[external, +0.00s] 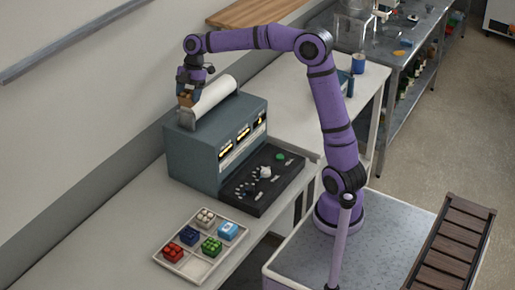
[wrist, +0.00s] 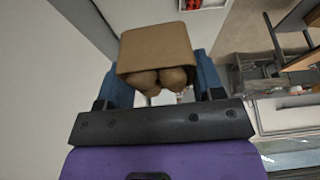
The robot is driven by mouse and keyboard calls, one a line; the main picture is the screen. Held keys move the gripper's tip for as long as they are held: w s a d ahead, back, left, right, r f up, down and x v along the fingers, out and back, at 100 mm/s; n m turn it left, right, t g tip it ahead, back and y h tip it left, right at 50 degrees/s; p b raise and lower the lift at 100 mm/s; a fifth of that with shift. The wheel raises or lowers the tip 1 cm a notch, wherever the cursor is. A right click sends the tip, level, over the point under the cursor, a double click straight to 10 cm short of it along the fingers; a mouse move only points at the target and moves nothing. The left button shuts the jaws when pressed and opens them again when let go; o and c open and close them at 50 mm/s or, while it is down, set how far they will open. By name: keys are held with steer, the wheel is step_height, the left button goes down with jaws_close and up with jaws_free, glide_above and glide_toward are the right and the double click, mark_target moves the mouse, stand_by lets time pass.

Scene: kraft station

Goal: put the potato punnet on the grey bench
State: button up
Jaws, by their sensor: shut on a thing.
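The potato punnet is a brown box with several potatoes showing at its open side; it is in the wrist view (wrist: 158,45), between two blue fingers. My gripper (wrist: 160,80) is shut on it. In the external view the punnet (external: 186,98) is small and brown under my gripper (external: 188,90), above the left end of the grey-blue machine. I cannot tell whether it touches anything below. The grey bench (external: 408,48) stands at the upper right of the external view, far from my gripper.
A white roll (external: 214,96) lies on top of the grey-blue machine (external: 190,155), close to my gripper. A tray (external: 201,268) of coloured blocks sits on the white counter in front.

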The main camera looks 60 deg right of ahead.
steer(key=s+a+r+n+g+h, duration=0.1)
steer(key=s+a+n+g+h, duration=0.1)
steer(key=s+a+n, duration=1.15)
steer(key=s+a+r+n+g+h, duration=0.1)
steer(key=s+a+n+g+h, duration=0.2)
steer(key=s+a, duration=1.15)
steer(key=shift+n+t, duration=0.3)
steer(key=shift+n, duration=0.15)
steer(key=shift+w+a+f, duration=0.75)
steer(key=shift+f, duration=6.6)
steer(key=shift+w+a+f, duration=0.75)
steer(key=shift+f, duration=6.55)
steer(key=shift+w+a+f, duration=0.75)
steer(key=shift+f, duration=6.6)
steer(key=shift+f, duration=0.3)
steer(key=o, duration=1.1)
steer(key=shift+o, duration=0.2)
